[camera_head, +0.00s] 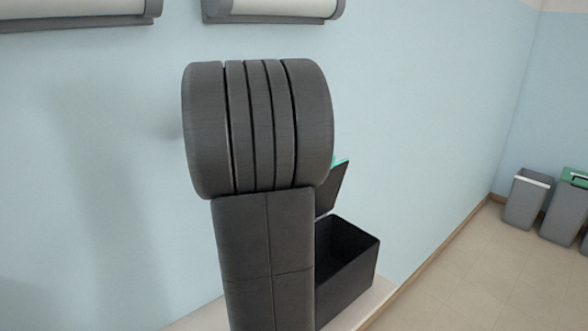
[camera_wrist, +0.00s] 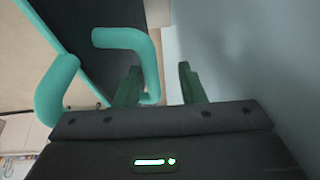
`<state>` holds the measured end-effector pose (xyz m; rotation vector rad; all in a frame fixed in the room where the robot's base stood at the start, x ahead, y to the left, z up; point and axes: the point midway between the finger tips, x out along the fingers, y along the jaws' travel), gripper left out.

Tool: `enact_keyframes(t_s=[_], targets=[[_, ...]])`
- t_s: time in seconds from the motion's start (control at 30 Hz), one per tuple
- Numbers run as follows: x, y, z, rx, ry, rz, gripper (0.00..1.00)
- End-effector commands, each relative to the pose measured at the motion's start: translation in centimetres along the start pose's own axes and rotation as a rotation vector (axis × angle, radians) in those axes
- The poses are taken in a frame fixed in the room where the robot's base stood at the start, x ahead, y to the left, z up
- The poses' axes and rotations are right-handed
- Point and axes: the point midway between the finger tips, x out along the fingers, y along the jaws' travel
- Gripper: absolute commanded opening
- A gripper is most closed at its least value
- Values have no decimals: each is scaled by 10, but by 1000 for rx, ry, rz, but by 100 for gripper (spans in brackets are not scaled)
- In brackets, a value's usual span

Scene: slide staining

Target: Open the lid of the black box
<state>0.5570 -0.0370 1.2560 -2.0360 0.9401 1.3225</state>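The black box (camera_head: 358,283) stands open on a pale surface, with part of its dark interior showing. Its lid (camera_head: 331,192) is raised and tilted, with a teal edge. In the wrist view, the dark lid (camera_wrist: 95,45) fills the upper left, with a teal edge strip and a bent teal handle (camera_wrist: 126,38). My gripper (camera_wrist: 160,69) has its two green fingers apart. One leg of the handle shows between them, nearer the left finger, with a gap to the right finger. I cannot tell whether the left finger touches it. My gripper is hidden in the head view.
My grey arm covers the middle of the head view and hides the box's left part. A pale blue wall stands behind, with white rolls (camera_head: 275,8) on it. Grey bins (camera_head: 526,199) stand at the right, beyond clear tiled floor (camera_head: 450,270).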

Motion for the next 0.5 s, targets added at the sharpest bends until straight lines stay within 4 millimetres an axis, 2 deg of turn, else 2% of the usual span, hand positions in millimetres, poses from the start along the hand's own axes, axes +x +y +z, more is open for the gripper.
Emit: enact_keyframes(t_s=[0.5], targets=[[-97, -2, 1, -2, 1, -6, 36]])
